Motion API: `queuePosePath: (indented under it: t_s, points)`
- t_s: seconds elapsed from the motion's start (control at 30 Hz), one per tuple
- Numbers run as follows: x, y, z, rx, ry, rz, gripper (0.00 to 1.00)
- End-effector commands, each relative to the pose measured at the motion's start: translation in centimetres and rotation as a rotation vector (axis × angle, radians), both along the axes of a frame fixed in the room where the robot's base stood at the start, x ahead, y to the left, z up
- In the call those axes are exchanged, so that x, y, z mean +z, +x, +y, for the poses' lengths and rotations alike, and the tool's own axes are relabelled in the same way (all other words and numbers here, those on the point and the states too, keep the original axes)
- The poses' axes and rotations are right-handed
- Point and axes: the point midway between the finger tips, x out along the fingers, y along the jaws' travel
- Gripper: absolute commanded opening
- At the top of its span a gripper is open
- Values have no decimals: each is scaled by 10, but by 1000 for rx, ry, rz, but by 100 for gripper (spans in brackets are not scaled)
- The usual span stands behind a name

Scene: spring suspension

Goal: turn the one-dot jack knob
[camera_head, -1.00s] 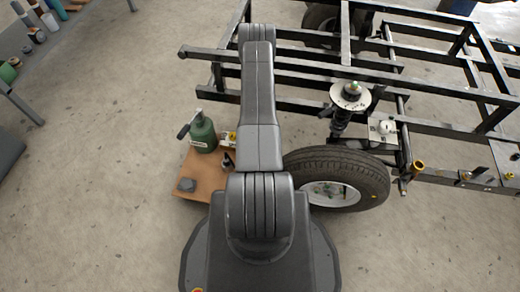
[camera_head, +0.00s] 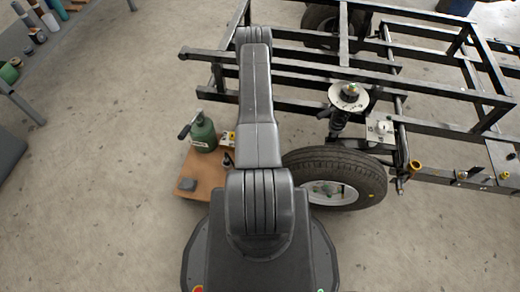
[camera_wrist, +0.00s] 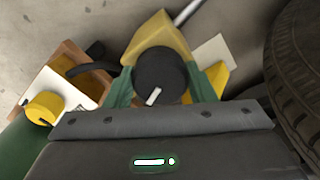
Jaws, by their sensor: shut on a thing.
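A round black knob (camera_wrist: 160,76) with a white line on its face is at the centre of the wrist view. My gripper (camera_wrist: 161,88) is shut on it, with a green finger on either side. No dot can be made out on it. A yellow knob (camera_wrist: 45,108) on a white plate (camera_wrist: 70,90) is at the left, clear of my fingers. In the head view the green jack (camera_head: 203,134) stands upright on a brown board (camera_head: 207,172); my arm hides my gripper and the black knob there.
A tyre (camera_head: 345,165) stands close to the right of my arm; it also fills the right edge of the wrist view (camera_wrist: 295,70). A black frame (camera_head: 300,65) spans the upper right. The floor at left is open.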

Motion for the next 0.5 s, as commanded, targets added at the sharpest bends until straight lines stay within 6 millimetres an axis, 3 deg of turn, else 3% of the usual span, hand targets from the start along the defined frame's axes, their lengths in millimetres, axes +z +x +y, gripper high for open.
queuePosePath:
  t_s: [0.5]
  points:
    - [0,-1,0,-491,0,0,27]
